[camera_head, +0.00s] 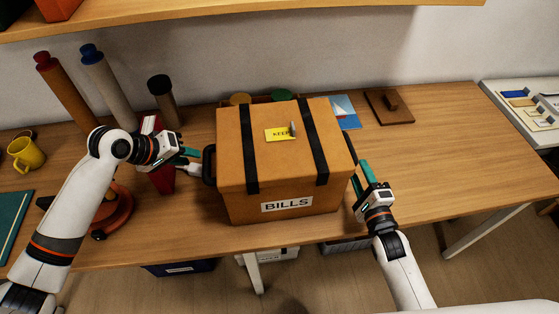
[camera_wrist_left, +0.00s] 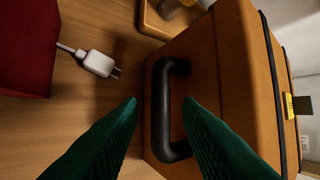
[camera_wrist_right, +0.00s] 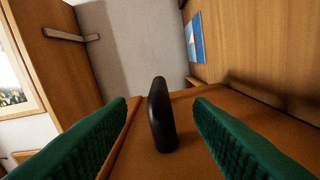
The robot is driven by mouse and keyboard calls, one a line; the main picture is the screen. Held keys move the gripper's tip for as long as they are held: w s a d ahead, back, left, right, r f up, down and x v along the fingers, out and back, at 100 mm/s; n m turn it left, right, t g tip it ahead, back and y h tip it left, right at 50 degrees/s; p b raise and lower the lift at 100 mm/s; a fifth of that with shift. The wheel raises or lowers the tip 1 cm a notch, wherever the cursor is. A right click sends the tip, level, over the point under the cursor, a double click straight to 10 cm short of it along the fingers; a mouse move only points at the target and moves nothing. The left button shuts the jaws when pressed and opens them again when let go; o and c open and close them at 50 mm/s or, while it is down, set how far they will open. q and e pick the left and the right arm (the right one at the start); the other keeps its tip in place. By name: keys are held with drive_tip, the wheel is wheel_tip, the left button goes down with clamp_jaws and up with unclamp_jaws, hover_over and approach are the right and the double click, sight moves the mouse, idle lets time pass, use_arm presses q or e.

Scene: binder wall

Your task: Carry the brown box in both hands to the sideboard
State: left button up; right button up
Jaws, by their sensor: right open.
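The brown box (camera_head: 282,165) stands upright on the wooden desk, with two black straps, a yellow note on its lid and a "BILLS" label in front. My left gripper (camera_head: 192,157) is open at its left side. In the left wrist view the box's black left handle (camera_wrist_left: 161,110) shows between the spread fingers. My right gripper (camera_head: 360,180) is open at the box's right side. In the right wrist view the black right handle (camera_wrist_right: 160,115) stands between the fingers, apart from both. The right handle is mostly hidden in the head view.
A white-edged unit (camera_head: 490,92) with small trays stands at the far right; I cannot tell if it is the sideboard. Tubes (camera_head: 110,88), a yellow mug (camera_head: 26,154) and a red object (camera_head: 160,178) are left of the box. The desk (camera_head: 450,150) is clear at right.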

sight(207, 160)
use_arm(q)
drive_tip(key=x, duration=0.7)
drive_tip(key=shift+w+d+f, duration=0.15)
drive_tip(key=shift+f, duration=0.1)
use_arm(e)
drive_tip(key=w, duration=0.5)
drive_tip(key=w+a, duration=0.1)
drive_tip(key=w, duration=0.1)
drive_tip(key=shift+w+r, duration=0.1)
drive_tip(key=shift+w, duration=0.25)
use_arm(q)
clamp_jaws()
use_arm(e)
drive_tip(key=c, duration=0.8)
drive_tip(key=shift+d, duration=0.1)
clamp_jaws()
